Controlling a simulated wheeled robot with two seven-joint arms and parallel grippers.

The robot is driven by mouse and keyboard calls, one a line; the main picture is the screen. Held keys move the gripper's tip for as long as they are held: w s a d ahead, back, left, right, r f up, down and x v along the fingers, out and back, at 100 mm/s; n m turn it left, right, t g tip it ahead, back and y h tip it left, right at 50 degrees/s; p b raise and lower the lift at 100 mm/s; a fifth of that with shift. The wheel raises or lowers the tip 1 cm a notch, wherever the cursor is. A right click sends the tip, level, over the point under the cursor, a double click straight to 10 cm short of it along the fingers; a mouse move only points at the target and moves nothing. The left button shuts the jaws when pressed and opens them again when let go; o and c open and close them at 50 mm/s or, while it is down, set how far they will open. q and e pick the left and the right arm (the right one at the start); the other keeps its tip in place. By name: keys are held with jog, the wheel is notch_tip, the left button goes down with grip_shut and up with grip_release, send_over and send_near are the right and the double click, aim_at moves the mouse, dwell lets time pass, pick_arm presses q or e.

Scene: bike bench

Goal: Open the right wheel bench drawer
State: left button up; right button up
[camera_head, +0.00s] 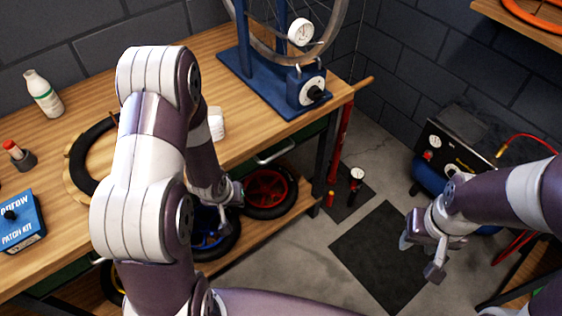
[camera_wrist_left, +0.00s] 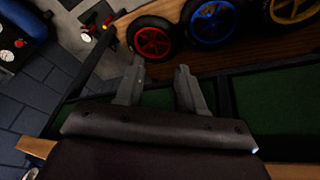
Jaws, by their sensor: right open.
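The right wheel bench drawer has a dark green front under the right part of the benchtop, with a pale bar handle (camera_head: 273,152) showing in the head view. Its front (camera_wrist_left: 152,98) fills the area around my left fingers in the left wrist view. My left gripper (camera_wrist_left: 160,68) is open, its two fingers apart with nothing seen between them. In the head view my left arm largely covers the bench, and the left gripper (camera_head: 232,193) shows below the handle by the wheels. My right gripper (camera_head: 419,256) is open and empty over the floor, away from the bench.
A lower shelf holds a red-hubbed wheel (camera_head: 266,188) and a blue-hubbed wheel (camera_head: 212,238). A blue truing stand (camera_head: 270,85) stands on the benchtop. A compressor (camera_head: 445,150) stands on the floor at right.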

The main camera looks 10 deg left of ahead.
pick_arm(q)
notch_tip(320, 180, down, 4)
jog(key=w+n+t, duration=0.1)
jog(key=w+t, duration=0.1)
jog(key=n+t+h+b, duration=0.45)
jog(key=n+t, duration=0.45)
jog(key=t, duration=0.3)
send_near(276, 154)
jog(key=shift+h, duration=0.25)
jog(key=x, duration=1)
jog(key=shift+a+f, duration=0.1)
jog(key=shift+f, duration=0.25)
grip_shut()
